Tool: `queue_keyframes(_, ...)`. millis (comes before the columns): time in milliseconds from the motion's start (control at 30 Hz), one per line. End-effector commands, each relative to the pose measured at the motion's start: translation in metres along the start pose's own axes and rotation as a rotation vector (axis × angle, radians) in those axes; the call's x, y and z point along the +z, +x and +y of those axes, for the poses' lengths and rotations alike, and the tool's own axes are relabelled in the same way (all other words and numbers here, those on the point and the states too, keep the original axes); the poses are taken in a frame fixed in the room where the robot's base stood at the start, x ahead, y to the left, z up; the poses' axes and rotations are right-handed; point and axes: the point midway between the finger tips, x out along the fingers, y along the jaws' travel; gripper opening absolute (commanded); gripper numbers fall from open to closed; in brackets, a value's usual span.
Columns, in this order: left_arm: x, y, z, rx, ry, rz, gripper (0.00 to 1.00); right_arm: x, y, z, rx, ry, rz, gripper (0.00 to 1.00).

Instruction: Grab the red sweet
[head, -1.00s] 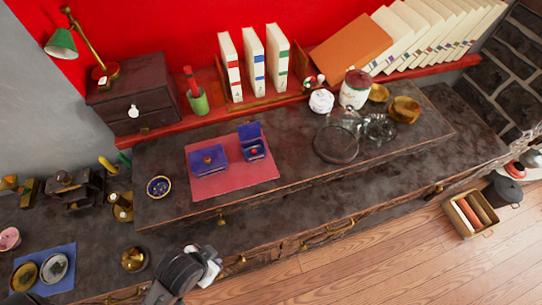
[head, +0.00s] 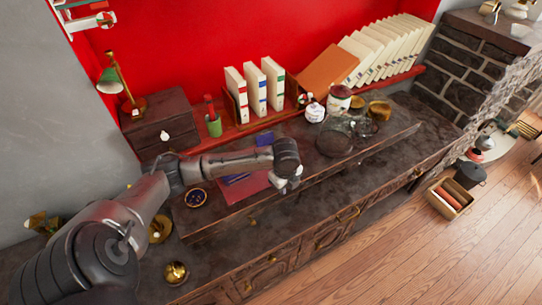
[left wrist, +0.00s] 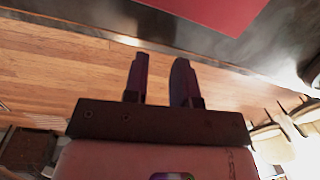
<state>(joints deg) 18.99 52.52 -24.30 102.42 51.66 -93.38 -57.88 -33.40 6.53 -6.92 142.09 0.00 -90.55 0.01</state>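My left gripper (head: 284,184) hangs over the front edge of the dark counter, beside the red mat (head: 243,190). In the left wrist view its two fingers (left wrist: 160,78) stand apart with nothing between them. The red mat (left wrist: 222,10) shows at the top of that view, beyond the fingertips. A purple box (head: 234,179) on the mat is partly hidden by my left arm. A purple lid (head: 264,139) shows behind the arm. I cannot make out a red sweet now; my arm covers much of the mat. My right gripper is not in view.
A dark blue bowl (head: 196,198) stands left of the mat. A glass teapot (head: 364,127) and white pot (head: 315,112) stand to the right. Upright books (head: 257,90) line the red shelf behind. A basket (head: 449,198) sits on the wooden floor, which has free room.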

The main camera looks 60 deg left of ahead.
Motion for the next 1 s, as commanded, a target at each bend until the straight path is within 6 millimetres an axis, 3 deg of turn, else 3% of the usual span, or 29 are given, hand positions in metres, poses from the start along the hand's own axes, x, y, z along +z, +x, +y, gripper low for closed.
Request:
queue_keyframes(33, 0.027, -0.024, -0.016, 0.002, 0.019, -0.018, 0.25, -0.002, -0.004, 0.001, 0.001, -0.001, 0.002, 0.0)
queue_keyframes(200, 0.093, -0.079, -0.042, 0.03, 0.101, -0.008, 0.25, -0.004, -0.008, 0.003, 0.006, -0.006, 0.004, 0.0)
queue_keyframes(400, 0.133, -0.113, -0.049, 0.039, 0.157, 0.026, 0.25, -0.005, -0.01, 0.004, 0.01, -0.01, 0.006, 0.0)
queue_keyframes(533, 0.14, -0.106, -0.048, 0.042, 0.169, 0.037, 0.25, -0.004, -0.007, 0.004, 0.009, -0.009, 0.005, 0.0)
queue_keyframes(800, 0.139, -0.061, -0.046, 0.041, 0.172, 0.037, 0.25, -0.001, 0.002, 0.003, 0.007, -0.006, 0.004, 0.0)
queue_keyframes(1000, 0.138, -0.041, -0.046, 0.039, 0.171, 0.038, 0.25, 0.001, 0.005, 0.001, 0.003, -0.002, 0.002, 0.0)
